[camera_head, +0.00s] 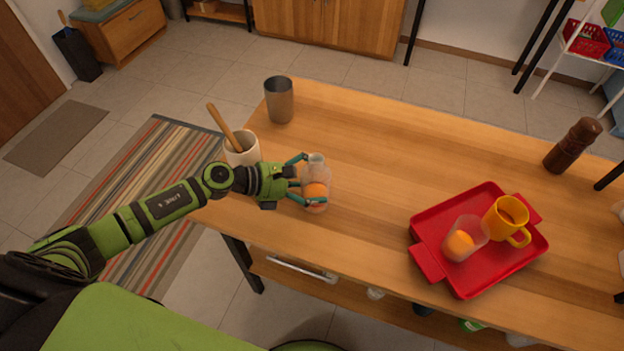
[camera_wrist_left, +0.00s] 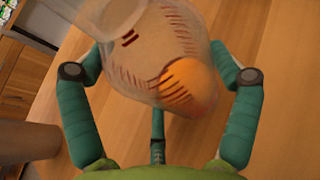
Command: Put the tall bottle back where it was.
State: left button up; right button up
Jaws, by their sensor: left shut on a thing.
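A clear, see-through bottle (camera_head: 317,185) with a narrower neck and orange contents is between the fingers of my left gripper (camera_head: 306,181) near the table's left end. My left gripper is shut on it. In the left wrist view, the bottle (camera_wrist_left: 150,50) has dark marks on its wall and an orange mass (camera_wrist_left: 188,85) inside. The teal fingers lie on both sides of it. In the head view its neck points toward the far side. I cannot tell whether its base touches the table. My right gripper is not in view.
On the wooden table (camera_head: 370,150), a grey metal cup (camera_head: 279,102) and a pale crock (camera_head: 241,150) with a wooden stick stand at left. A red tray (camera_head: 432,225) at right holds a yellow mug (camera_head: 507,218) and a clear cup (camera_head: 465,238). A dark brown mill (camera_head: 572,146) stands far right. The table's middle is clear.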

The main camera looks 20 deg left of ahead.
pick_arm(q)
jog(key=shift+f, duration=0.1)
jog(key=o, duration=1.3)
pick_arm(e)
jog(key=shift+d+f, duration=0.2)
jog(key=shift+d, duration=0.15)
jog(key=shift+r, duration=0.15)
pick_arm(q)
jog(key=shift+a, duration=0.15)
jog(key=shift+b+v, duration=1.65)
jog(key=shift+v, duration=4.3)
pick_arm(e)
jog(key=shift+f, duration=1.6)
